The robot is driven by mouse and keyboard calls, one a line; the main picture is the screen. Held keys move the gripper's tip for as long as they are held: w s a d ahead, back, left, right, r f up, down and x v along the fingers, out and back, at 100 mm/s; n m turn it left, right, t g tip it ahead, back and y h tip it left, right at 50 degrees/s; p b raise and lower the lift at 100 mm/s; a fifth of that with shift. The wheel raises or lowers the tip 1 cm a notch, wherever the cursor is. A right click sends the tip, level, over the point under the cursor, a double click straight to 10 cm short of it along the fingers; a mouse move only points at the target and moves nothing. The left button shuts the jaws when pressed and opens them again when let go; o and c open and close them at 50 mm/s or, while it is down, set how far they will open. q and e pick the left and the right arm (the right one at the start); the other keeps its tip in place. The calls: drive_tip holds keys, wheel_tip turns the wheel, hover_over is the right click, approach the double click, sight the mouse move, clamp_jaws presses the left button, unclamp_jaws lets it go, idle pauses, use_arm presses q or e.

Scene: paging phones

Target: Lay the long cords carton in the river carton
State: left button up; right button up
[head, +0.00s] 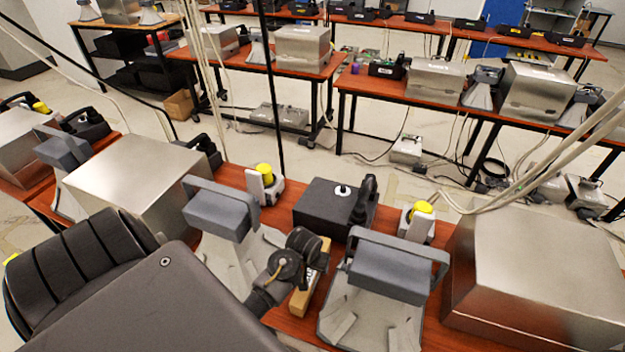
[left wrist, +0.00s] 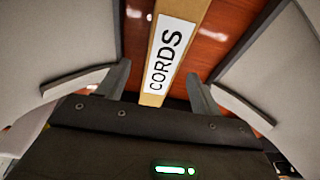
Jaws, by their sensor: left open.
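The long cords carton (head: 310,287) is a narrow cardboard box on the red-brown desk, between two grey desk units. In the left wrist view the carton (left wrist: 168,50) shows a white label reading CORDS. My left gripper (head: 297,262) is over the carton and hides part of it in the head view. In the left wrist view my left gripper (left wrist: 157,85) is open, with one finger on each side of the carton's near end. I cannot tell whether the fingers touch it. I see no carton labelled river. My right gripper is not in view.
Grey units with slanted tops (head: 375,270) and (head: 222,212) stand close on both sides of the carton. A black box (head: 325,203) is behind it, and a metal case (head: 540,270) is at right. A brown cardboard box (head: 178,105) lies on the floor. Pale cables hang at right.

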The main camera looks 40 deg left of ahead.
use_arm(q)
drive_tip(key=shift+f, duration=0.1)
drive_tip(key=shift+f+p, duration=0.3)
drive_tip(key=p+x, duration=0.1)
drive_tip(key=x, duration=0.2)
drive_tip(key=shift+f, duration=0.75)
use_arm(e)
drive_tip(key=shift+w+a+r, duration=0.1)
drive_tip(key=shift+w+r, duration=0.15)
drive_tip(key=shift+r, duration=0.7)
use_arm(q)
drive_tip(key=shift+c, duration=0.3)
drive_tip(key=shift+c, duration=1.3)
drive_tip(key=shift+w, duration=0.1)
drive_tip(key=c, duration=1.1)
